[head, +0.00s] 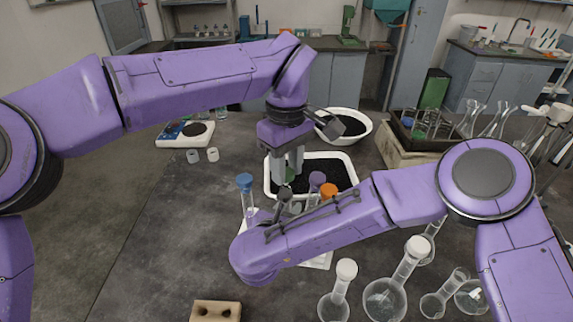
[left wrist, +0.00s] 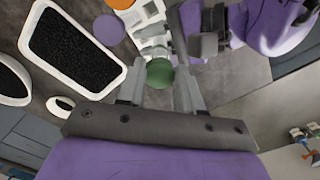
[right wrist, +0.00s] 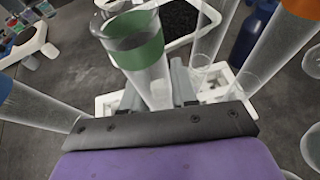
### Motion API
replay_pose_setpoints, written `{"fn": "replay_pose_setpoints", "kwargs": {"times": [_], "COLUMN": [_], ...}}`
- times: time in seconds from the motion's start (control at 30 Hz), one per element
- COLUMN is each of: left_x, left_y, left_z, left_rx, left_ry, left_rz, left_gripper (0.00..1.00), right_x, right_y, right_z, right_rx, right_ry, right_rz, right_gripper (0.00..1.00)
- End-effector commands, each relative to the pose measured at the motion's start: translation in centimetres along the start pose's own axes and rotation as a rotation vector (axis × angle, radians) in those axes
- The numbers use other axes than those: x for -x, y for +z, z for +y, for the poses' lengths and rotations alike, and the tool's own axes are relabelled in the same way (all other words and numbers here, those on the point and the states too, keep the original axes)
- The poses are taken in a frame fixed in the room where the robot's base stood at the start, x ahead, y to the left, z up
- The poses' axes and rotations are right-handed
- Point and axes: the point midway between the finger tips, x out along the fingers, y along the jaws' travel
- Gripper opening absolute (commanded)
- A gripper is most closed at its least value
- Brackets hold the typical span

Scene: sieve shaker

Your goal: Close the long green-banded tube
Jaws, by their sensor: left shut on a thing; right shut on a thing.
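My left gripper (head: 289,178) is shut on a green cap (left wrist: 160,73), held between its fingertips above the white rack area; the cap also shows small in the head view. The long green-banded tube (right wrist: 152,72) is clear glass with a green band (right wrist: 138,40) near its top. Its mouth is open, with no cap on it. My right gripper (right wrist: 157,98) is shut on this tube below the band. In the head view my right forearm hides the right fingers and most of the tube. The exact gap between cap and mouth cannot be told.
A white rack (right wrist: 107,104) holds tubes with blue (head: 245,181), purple (head: 316,178) and orange caps (head: 329,190) close around. A white tray (head: 268,186) of black grains lies behind. Glass flasks (head: 385,300) stand front right. The table's left side is mostly clear.

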Motion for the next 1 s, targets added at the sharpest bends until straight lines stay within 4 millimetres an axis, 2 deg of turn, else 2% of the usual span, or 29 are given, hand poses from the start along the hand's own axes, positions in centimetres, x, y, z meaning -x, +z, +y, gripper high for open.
{"fn": "replay_pose_setpoints", "kwargs": {"times": [0.33,1.0], "left_x": [-1.7,-2.1], "left_y": [0.0,0.0], "left_z": [0.0,0.0], "left_rx": [0.0,-0.001], "left_ry": [0.0,0.0], "left_rz": [-0.001,-0.001], "left_gripper": [0.07,0.07], "right_x": [0.0,0.0], "right_y": [0.0,0.0], "right_z": [0.0,0.0], "right_rx": [0.0,0.0], "right_ry": [0.0,0.0], "right_rz": [0.0,0.0], "right_gripper": [0.0,0.0]}}
